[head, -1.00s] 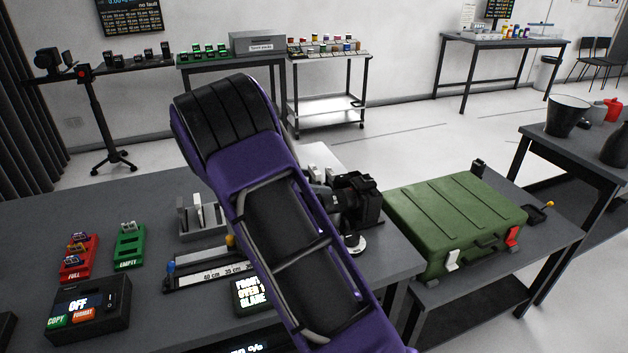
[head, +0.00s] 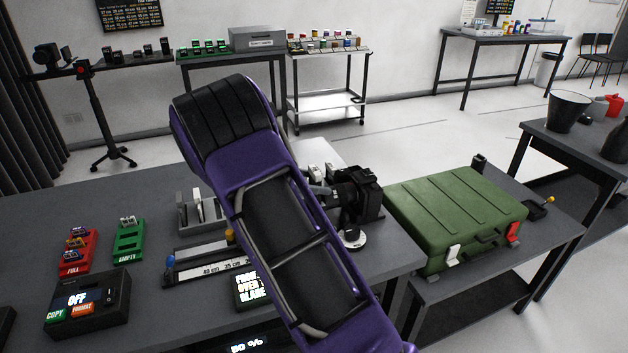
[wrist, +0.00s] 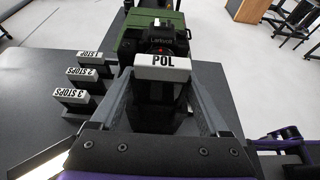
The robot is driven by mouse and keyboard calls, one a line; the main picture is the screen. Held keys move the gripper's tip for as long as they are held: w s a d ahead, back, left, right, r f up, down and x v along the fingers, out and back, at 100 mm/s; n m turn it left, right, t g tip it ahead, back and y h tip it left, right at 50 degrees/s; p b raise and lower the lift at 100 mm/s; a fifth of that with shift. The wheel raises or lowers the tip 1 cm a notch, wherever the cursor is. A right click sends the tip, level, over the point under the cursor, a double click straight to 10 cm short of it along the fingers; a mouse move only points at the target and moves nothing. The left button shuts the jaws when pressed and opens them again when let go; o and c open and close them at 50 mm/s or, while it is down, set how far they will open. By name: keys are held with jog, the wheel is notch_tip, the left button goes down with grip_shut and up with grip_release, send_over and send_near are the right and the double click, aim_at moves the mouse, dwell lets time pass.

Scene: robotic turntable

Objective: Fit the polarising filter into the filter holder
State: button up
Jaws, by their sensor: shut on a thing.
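The polarising filter (wrist: 162,68), a dark plate with a white top marked POL, is between the fingers of my gripper (wrist: 161,84) in the wrist view. My gripper is shut on it. Just beyond it is the black camera (wrist: 160,37); in the head view the camera (head: 362,196) stands right of my purple arm, its lens facing left. The filter holder cannot be told apart clearly; the lens front area is partly hidden by my arm and the filter. I cannot tell whether the filter touches the holder. My gripper is mostly hidden in the head view.
A ruled rail (head: 205,268) and a small text screen (head: 246,289) are nearer. A green case (head: 455,213) stands right of the camera.

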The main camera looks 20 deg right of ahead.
jog(key=shift+f+b, duration=0.6)
jog(key=shift+f, duration=1.05)
jog(key=o, duration=1)
jog(key=shift+o, duration=0.9)
jog(key=shift+s+f, duration=0.1)
jog(key=v, duration=1.7)
jog(key=shift+a+r+p, duration=0.25)
jog(key=shift+p, duration=0.15)
